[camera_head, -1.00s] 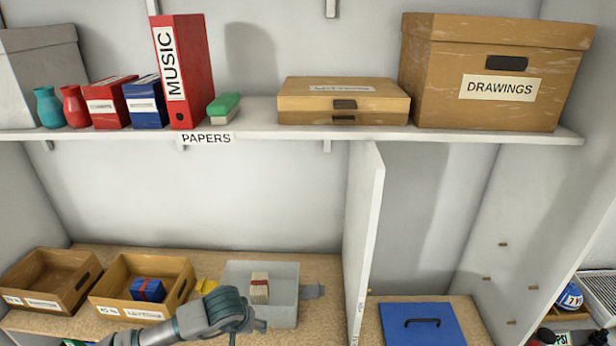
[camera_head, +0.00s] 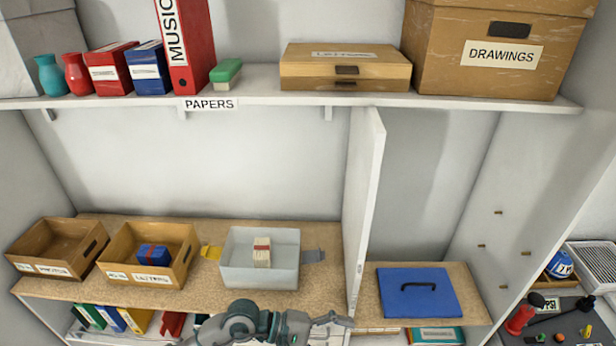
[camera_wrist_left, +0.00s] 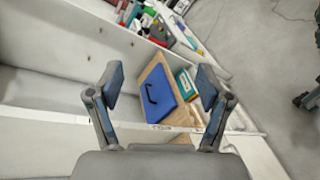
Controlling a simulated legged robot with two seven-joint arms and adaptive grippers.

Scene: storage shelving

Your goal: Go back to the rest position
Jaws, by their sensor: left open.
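My left gripper shows at the bottom of the head view, in front of the lower shelf and below the grey box. In the left wrist view my left gripper (camera_wrist_left: 160,88) has its two fingers spread wide with nothing between them. Beyond them lies the blue lid with a black handle (camera_wrist_left: 160,95), seen at a distance. My right gripper is in neither view.
The cork lower shelf (camera_head: 200,291) carries two wooden boxes (camera_head: 130,265), a translucent grey box (camera_head: 262,278) holding a paper bundle (camera_head: 262,250), and the blue lid (camera_head: 418,300). A white divider (camera_head: 364,200) stands between them. The upper shelf (camera_head: 350,99) holds binders and boxes.

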